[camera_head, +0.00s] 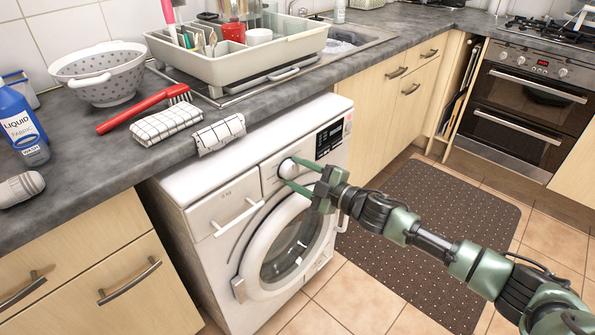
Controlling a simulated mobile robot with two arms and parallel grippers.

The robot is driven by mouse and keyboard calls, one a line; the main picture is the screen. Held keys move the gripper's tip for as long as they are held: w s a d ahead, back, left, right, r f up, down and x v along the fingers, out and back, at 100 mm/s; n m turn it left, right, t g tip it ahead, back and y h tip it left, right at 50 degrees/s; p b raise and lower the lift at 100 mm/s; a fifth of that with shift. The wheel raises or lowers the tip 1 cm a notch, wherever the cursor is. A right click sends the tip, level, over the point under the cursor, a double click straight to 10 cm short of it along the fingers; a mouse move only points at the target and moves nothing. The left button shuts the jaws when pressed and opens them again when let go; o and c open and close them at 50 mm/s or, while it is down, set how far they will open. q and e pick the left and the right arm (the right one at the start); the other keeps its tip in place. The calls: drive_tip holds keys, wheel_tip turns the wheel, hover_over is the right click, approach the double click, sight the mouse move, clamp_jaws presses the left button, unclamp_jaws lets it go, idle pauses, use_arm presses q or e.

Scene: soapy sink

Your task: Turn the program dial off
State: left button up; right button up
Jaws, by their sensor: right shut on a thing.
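The program dial (287,168) is a round, light knob on the front panel of the white washing machine (253,193), left of the dark display. My right gripper (285,171) comes in from the right and its green fingers are shut on the dial, one above and one below it. The dial's marking is too small to read, so its setting cannot be told. The washing machine's round door (298,245) is closed below the gripper. My left gripper is not in view.
The grey worktop (70,200) overhangs the machine's left side. It holds a colander (100,72), a red brush (145,108), folded checked cloths (167,124) and a blue detergent bottle (20,128). A dish rack (210,66) stands behind. The dark mat (425,235) lies on open floor.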

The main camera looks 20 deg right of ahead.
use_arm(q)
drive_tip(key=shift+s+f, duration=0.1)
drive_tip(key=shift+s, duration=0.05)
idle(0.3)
use_arm(e)
drive_tip(key=o, duration=1.4)
drive_tip(key=shift+c, duration=0.2)
drive_tip(key=v, duration=0.7)
drive_tip(key=shift+s+d, duration=0.15)
drive_tip(key=shift+s, duration=0.2)
